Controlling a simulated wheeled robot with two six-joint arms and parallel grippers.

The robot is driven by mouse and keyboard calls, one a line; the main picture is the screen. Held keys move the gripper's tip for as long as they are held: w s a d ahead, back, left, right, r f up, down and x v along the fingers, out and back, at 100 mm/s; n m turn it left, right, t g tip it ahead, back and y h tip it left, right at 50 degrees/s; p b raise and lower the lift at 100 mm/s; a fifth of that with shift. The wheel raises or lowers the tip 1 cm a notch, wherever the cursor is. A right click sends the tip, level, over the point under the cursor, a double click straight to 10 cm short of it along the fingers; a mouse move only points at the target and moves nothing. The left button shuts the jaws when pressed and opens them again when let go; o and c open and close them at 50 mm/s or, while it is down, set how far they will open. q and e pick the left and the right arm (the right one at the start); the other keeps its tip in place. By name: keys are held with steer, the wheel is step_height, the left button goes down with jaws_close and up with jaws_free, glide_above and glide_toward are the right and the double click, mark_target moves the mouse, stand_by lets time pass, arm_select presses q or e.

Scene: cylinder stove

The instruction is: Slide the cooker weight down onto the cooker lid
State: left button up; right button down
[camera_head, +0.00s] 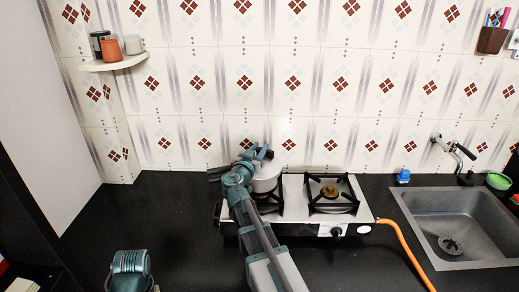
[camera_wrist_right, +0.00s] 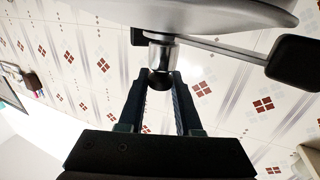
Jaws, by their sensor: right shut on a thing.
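The silver pressure cooker (camera_head: 266,181) stands on the left burner of the stove, partly hidden behind my right arm. My right gripper (camera_head: 264,153) is at the top of the cooker. In the right wrist view, the cooker weight (camera_wrist_right: 162,57), a silver cylinder with a black end, is between the tips of my right gripper (camera_wrist_right: 160,82), which is shut on it. The weight is close to the grey lid (camera_wrist_right: 215,14); I cannot tell whether it is seated. Part of my left arm (camera_head: 130,266) shows at the lower left; its fingertips are not clear.
The stove (camera_head: 290,216) has an empty right burner (camera_head: 330,193) and an orange hose (camera_head: 402,243). A black handle (camera_wrist_right: 293,63) sticks out beside the weight. A sink (camera_head: 470,210) is at the right. The black counter (camera_head: 165,215) is clear left of the stove.

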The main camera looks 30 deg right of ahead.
steer(key=shift+f+b, duration=0.3)
steer(key=shift+b, duration=0.05)
steer(key=c, duration=0.5)
jaws_free()
steer(key=v, duration=1.4)
steer(key=shift+d+r, duration=0.1)
steer(key=s+a+f+n+g+y, duration=0.35)
steer(key=a+f, duration=0.25)
steer(key=f, duration=0.2)
steer(key=s+a+f+n+g+y, duration=0.35)
steer(key=s+a+f, duration=0.2)
steer(key=f, duration=0.35)
steer(key=s+a+f+n+g+y, duration=0.1)
steer(key=s+a+n+y, duration=0.1)
steer(key=a, duration=0.3)
steer(key=s+a+f+n+g+y, duration=0.2)
steer(key=s+a, duration=0.2)
steer(key=a, duration=0.1)
steer(key=s+a+f+n+g+y, duration=0.1)
steer(key=s+a+f+n, duration=0.1)
steer(key=a, duration=0.3)
steer(key=shift+s+n+g+y, duration=0.4)
steer(key=shift+s+n, duration=0.1)
steer(key=shift+s, duration=0.4)
